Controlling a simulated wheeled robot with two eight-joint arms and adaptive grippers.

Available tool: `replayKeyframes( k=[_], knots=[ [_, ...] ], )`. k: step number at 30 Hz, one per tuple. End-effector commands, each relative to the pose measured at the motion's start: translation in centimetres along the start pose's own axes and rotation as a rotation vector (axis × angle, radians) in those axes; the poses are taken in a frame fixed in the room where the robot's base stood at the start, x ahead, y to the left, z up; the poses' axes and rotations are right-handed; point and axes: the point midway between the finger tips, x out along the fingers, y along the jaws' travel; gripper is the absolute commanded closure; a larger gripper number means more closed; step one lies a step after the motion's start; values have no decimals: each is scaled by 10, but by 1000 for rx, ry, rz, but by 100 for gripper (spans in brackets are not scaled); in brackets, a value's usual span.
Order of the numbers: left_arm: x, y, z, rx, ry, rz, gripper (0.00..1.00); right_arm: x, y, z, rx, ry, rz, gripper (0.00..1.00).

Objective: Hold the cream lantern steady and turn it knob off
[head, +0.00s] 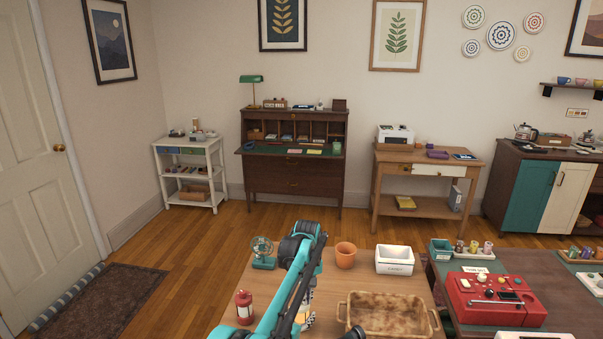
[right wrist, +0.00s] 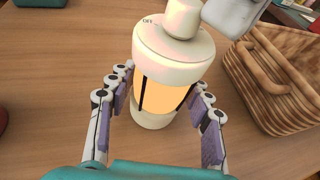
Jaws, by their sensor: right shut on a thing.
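The cream lantern (right wrist: 172,52) stands upright in the right wrist view, its amber band glowing between dark bars. A cream knob (right wrist: 183,18) sits on its top, with the word OFF marked on the rim to the left. My right gripper (right wrist: 158,112) is shut on the lantern's body, one purple-padded finger on each side. A pale grey piece, perhaps part of my left gripper (right wrist: 236,14), is close beside the knob; whether it touches is unclear. In the head view my teal and black arm hides most of the lantern.
A wicker basket (head: 388,314) stands on the wooden table, close to the lantern's right. A red lantern (head: 244,307) stands at left, with a small fan (head: 263,253), terracotta pot (head: 345,255) and white box (head: 395,260) behind. A red box (head: 495,300) lies on the right-hand table.

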Motion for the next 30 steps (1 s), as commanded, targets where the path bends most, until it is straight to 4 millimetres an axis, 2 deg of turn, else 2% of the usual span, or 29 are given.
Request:
replayKeyframes(
  k=[8,18,30],
  knots=[
    [0,-1,-2,-2,5,0,100,0,0,-3,4,5,-1,91],
    [-2,3,6,-1,3,0,100,0,0,-2,4,5,-1,91],
    [-48,3,6,-1,2,0,100,0,0,-2,3,5,-1,91]
  ],
)
